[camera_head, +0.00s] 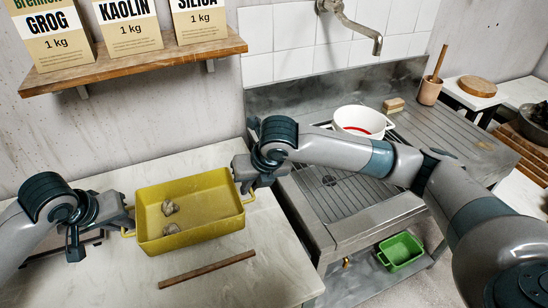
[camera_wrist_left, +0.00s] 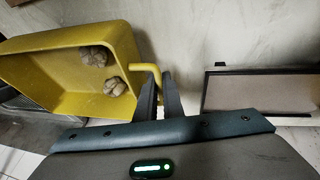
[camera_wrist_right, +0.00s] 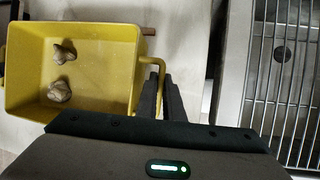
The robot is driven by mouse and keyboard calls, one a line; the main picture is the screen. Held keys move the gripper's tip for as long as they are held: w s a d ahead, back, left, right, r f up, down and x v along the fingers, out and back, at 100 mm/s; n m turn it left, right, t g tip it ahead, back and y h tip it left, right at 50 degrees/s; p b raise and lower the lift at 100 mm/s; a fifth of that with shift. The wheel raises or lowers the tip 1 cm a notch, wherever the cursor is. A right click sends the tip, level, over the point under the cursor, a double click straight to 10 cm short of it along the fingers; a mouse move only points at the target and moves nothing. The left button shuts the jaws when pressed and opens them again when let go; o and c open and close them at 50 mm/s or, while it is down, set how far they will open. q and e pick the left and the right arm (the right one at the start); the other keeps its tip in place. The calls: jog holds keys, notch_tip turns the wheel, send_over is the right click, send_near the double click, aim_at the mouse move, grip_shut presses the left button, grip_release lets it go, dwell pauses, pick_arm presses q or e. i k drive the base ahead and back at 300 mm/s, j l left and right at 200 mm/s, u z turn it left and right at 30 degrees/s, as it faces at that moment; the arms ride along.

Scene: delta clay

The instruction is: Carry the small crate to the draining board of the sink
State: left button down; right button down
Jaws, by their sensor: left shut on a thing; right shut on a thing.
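The yellow crate (camera_head: 190,232) is an open box with a handle at each end and two grey-brown lumps (camera_head: 170,210) inside. It is over the pale worktop at the left; I cannot tell whether its base touches the top. My left gripper (camera_wrist_left: 160,88) is shut on its left handle. My right gripper (camera_wrist_right: 158,88) is shut on its right handle. The metal sink (camera_head: 318,225) stands to the right, with bars over a bowl and drain. Its ribbed draining board (camera_head: 455,130) lies at the far right, beyond my right forearm.
A wooden stick (camera_head: 207,270) lies in front of the crate. A green tub (camera_head: 400,250) is below the sink.

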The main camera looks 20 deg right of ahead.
aim_at(444, 132)
jog(key=k+l, duration=0.35)
jog(key=l, duration=0.25)
jog(key=k+l+z, duration=0.1)
jog(key=l, duration=0.3)
jog(key=l+z, duration=0.1)
jog(key=l, duration=1.1)
jog(key=i+l+z, duration=0.1)
jog(key=l, duration=0.25)
jog(key=i+l+z, duration=0.1)
jog(key=i+l, duration=0.3)
jog(key=l, duration=0.2)
jog(key=i+l, duration=0.4)
jog(key=l, duration=0.15)
jog(key=k+z, duration=0.05)
